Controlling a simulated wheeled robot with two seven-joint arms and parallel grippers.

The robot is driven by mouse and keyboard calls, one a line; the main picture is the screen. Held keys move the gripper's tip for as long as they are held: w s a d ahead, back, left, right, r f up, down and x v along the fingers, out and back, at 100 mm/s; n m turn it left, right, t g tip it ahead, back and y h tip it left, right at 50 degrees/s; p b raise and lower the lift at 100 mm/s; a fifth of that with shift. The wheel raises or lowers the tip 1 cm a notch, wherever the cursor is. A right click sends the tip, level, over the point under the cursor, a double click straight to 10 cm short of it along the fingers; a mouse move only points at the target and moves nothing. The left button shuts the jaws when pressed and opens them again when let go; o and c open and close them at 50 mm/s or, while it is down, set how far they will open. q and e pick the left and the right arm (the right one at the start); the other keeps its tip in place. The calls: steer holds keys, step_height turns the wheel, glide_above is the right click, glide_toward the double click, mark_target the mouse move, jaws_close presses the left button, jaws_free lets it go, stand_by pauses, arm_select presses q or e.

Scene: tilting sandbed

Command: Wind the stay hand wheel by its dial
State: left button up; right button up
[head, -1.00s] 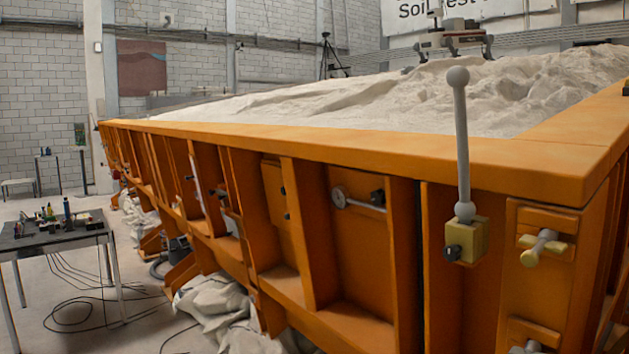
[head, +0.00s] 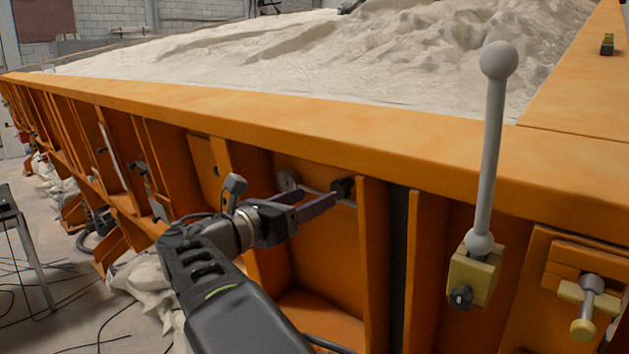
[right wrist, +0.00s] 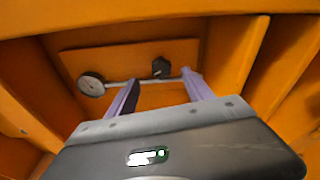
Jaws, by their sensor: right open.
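A round grey dial (head: 289,180) sits at the left end of a thin pale rod, in a bay of the orange sandbed wall. A black hand wheel or knob (head: 342,188) sits at the rod's right end. In the right wrist view the dial (right wrist: 91,84) is left of the fingers and the black knob (right wrist: 161,67) shows between and beyond the fingertips. My right gripper (head: 317,196) is open, its purple fingers pointing toward the rod near the knob. Contact cannot be told. My left gripper is not in view.
A grey lever with a ball top (head: 492,140) stands on a yellow block at the right, rising above the orange rim (head: 400,148). A yellow clamp handle (head: 590,300) sticks out farther right. Upright ribs flank the bay. Cables lie on the floor at left.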

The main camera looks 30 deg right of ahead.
mark_target(336, 189)
steer(key=shift+s, duration=0.15)
steer(key=shift+p+x, duration=0.85)
steer(key=shift+x, duration=3.1)
steer(key=shift+f, duration=0.1)
jaws_close()
